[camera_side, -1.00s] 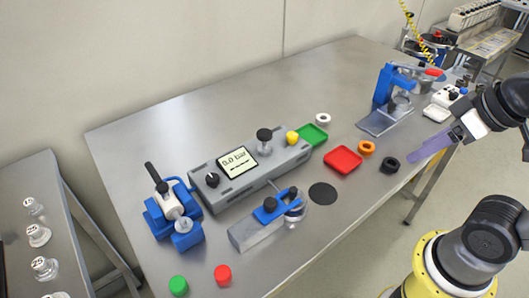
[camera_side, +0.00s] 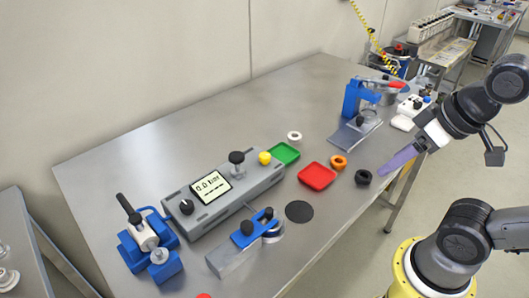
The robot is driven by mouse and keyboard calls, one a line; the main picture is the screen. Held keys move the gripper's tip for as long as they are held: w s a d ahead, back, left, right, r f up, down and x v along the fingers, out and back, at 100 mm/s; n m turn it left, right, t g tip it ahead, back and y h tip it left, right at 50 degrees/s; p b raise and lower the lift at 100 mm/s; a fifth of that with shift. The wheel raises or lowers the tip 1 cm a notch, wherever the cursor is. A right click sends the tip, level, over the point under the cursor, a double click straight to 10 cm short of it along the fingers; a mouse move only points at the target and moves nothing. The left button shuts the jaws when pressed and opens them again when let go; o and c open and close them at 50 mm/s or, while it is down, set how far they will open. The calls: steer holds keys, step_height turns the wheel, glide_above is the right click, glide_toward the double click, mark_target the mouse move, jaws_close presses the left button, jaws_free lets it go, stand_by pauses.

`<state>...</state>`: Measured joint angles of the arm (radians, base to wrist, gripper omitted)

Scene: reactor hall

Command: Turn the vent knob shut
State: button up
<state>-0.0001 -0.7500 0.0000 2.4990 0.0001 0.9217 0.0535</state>
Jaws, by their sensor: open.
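A grey control box (camera_side: 222,190) with a small display (camera_side: 211,187) sits mid-bench. It carries a black pointer knob (camera_side: 186,207) at its left end, a black knob on a post (camera_side: 236,158) and a yellow knob (camera_side: 265,158) toward its right end. I cannot tell which is the vent knob, and the display text is too small to read surely. My gripper (camera_side: 383,171), with long purple fingers, is at the right edge of the bench, far from the box and near a black ring. It is open and holds nothing visible.
A blue clamp device (camera_side: 150,245) stands left of the box, and a blue-handled fixture (camera_side: 245,240) in front. Green tray (camera_side: 285,153), red tray (camera_side: 317,176), orange ring (camera_side: 339,162) and black ring (camera_side: 363,177) lie between box and gripper. A blue press (camera_side: 357,105) stands behind. The bench's back left is clear.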

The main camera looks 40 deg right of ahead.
steer(key=w+r+m, duration=0.3)
steer(key=w+r, duration=0.2)
steer(key=r, duration=0.3)
steer(key=w+a+r+m+g, duration=0.2)
steer(key=w+r, duration=0.1)
steer(key=w, duration=0.5)
steer(key=g, duration=0.3)
glide_above(265, 155)
step_height(265, 155, down, 7)
step_height(265, 155, down, 14)
steer(key=shift+w+f, duration=0.1)
steer(key=shift+f, duration=0.05)
steer(key=shift+c, duration=0.3)
jaws_close()
